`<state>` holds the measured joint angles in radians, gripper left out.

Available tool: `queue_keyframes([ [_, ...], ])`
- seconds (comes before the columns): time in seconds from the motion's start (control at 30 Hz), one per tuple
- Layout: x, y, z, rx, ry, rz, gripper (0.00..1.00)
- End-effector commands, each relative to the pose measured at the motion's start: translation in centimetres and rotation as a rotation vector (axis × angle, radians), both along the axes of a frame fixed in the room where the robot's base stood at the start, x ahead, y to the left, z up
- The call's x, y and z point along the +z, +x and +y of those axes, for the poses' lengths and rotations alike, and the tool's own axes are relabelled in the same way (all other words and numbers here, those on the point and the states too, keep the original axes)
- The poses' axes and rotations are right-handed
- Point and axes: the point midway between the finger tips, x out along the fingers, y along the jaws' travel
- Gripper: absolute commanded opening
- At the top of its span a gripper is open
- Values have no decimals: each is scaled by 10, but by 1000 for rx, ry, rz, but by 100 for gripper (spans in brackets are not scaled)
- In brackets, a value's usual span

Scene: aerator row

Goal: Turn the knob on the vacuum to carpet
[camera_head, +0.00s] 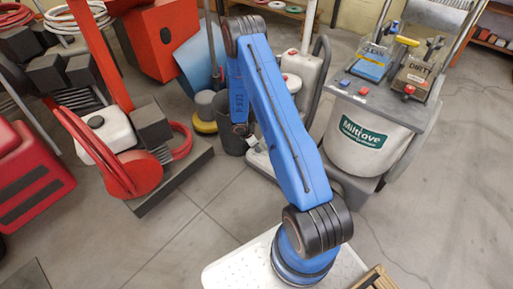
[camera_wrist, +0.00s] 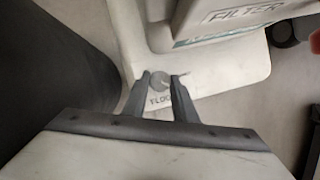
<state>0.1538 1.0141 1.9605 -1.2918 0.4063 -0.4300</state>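The vacuum is a pale machine; in the head view its white base (camera_head: 259,160) shows beside my blue arm, partly hidden by it. In the wrist view its white floor head (camera_wrist: 235,75) carries a small round grey knob (camera_wrist: 158,81). Lettering beginning "FLO" shows just below the knob, partly covered by a finger. No "carpet" lettering is readable. My gripper (camera_wrist: 160,77) has its two dark fingers apart, one on each side of the knob. I cannot tell whether they touch it.
A part marked "FILTER" (camera_wrist: 243,14) rises close behind the knob. A dark grey bin (camera_head: 231,136) stands left of the vacuum. A large "Miltrave" machine (camera_head: 365,140) stands to the right. Red machines (camera_head: 125,170) stand left.

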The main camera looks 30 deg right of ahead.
Motion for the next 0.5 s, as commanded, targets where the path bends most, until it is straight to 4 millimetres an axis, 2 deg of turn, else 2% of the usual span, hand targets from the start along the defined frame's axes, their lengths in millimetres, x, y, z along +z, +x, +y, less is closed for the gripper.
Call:
queue_keyframes([
  [0.27,0,0,0,14,0,1,3],
  [0.5,0,-1,0,98,-1,2,3],
])
